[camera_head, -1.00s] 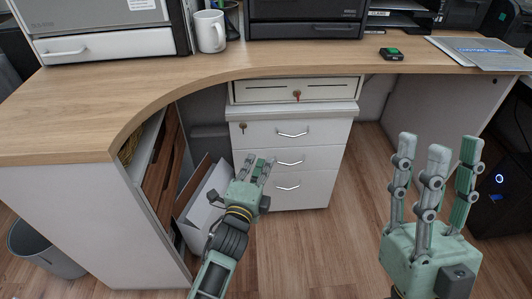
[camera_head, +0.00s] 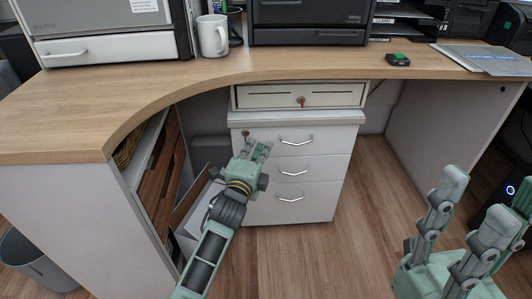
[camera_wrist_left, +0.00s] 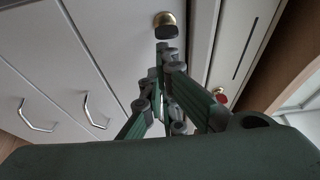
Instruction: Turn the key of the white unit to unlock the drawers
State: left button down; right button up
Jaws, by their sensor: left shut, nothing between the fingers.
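The white drawer unit (camera_head: 268,153) stands under the desk, with three silver-handled drawers. Its key (camera_head: 246,134) sits in the lock at the top left of the front. In the left wrist view the brass lock with its dark key (camera_wrist_left: 167,32) is just beyond the fingertips. My left gripper (camera_head: 258,148) is just below and right of the key, its fingers shut with nothing between them. In the left wrist view the gripper (camera_wrist_left: 164,62) appears close to the key; I cannot tell whether it touches. My right gripper (camera_head: 490,195) is open and empty at the lower right.
A cream drawer with a red key (camera_head: 301,101) sits above the unit, under the desktop (camera_head: 120,95). An open white box (camera_head: 190,232) stands on the floor left of the unit. Floor in front of the unit is clear.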

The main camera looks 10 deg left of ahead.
pick_arm(q)
jog(key=shift+s+a+p, duration=0.1)
jog(key=shift+a+p, duration=0.1)
jog(key=shift+p, duration=0.15)
dwell(0.3)
jog(key=shift+a+m+p, duration=0.15)
jog(key=shift+m+p, duration=0.15)
jog(key=shift+m, duration=0.1)
